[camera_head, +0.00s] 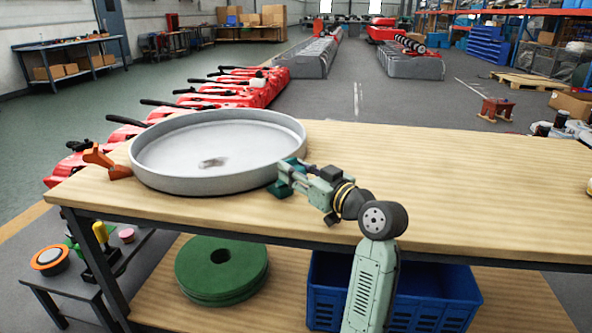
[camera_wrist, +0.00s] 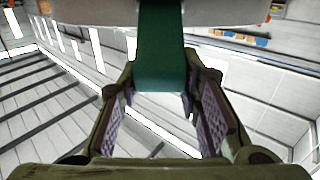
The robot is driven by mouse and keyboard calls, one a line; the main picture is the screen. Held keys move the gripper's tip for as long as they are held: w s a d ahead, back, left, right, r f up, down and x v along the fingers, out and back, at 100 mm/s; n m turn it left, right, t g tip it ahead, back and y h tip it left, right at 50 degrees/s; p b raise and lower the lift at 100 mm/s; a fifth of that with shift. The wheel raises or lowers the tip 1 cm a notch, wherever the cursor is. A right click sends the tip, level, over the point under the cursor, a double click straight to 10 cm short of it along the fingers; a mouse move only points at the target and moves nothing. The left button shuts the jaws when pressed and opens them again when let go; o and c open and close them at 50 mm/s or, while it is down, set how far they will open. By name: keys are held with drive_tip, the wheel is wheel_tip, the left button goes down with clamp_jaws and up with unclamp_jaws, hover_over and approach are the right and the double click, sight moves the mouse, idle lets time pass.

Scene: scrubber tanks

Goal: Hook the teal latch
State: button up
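The teal latch (camera_head: 278,189) is at the right side of a round grey metal tank lid or pan (camera_head: 222,183), partly hidden by my gripper in the head view. In the wrist view the latch (camera_wrist: 161,50) is a flat teal strip coming down from the grey rim (camera_wrist: 225,12). My gripper (camera_head: 289,176) is at the latch from the right. In the wrist view my gripper's fingers (camera_wrist: 160,85) stand apart, one on each side of the strip's lower end. I cannot tell whether the pads touch it.
An orange latch (camera_head: 106,161) is at the pan's left side. The wooden bench top (camera_head: 460,185) is clear to the right. Below are green discs (camera_head: 222,268) and a blue crate (camera_head: 440,300). Red machines (camera_head: 225,95) stand behind the bench.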

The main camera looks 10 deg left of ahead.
clamp_jaws()
